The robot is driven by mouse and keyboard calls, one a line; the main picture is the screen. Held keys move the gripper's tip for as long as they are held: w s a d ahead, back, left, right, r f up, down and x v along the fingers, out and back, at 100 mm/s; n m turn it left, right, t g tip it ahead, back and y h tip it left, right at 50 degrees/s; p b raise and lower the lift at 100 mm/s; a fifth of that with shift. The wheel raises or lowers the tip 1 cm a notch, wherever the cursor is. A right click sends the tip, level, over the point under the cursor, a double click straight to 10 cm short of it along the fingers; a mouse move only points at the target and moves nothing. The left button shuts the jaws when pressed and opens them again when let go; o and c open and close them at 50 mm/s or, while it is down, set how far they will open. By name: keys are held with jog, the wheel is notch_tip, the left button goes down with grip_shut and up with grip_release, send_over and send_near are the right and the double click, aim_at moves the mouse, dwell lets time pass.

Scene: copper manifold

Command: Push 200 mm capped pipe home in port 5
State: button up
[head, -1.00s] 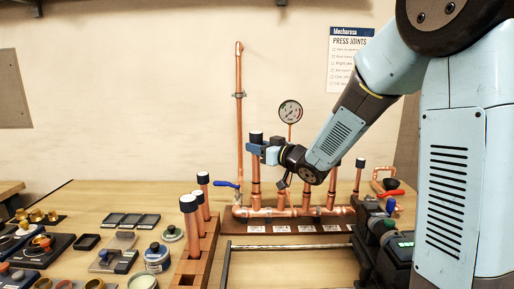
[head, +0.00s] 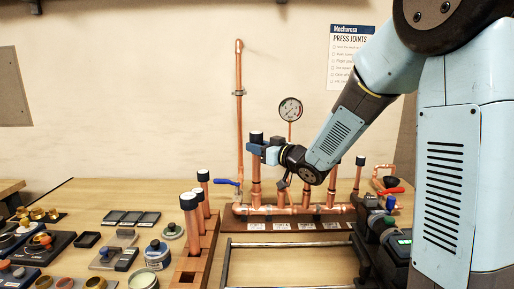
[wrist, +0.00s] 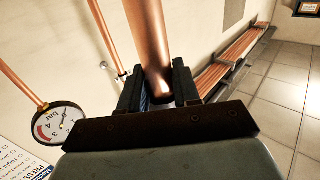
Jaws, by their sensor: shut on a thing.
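The capped pipe (head: 256,172) is copper with a black cap and stands upright over the left part of the copper manifold (head: 290,210). My gripper (head: 259,150) is shut on it just below the cap. In the wrist view the pipe (wrist: 148,40) runs between the two dark fingers of my gripper (wrist: 157,90). The pipe's lower end meets the manifold near its left end. I cannot tell how deep it sits, and the port numbers are too small to read.
A pressure gauge (head: 290,110) stands behind the manifold, near my arm. A blue-handled valve (head: 228,183) is just left of it. A wooden rack (head: 205,250) with several black-capped pipes stands front left. Jars and trays lie farther left.

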aim_at(261, 135)
jog(key=shift+f, duration=1.6)
dwell(2.8)
jog(key=o, duration=1.6)
jog(key=shift+r, duration=0.1)
jog(key=shift+r, duration=3.45)
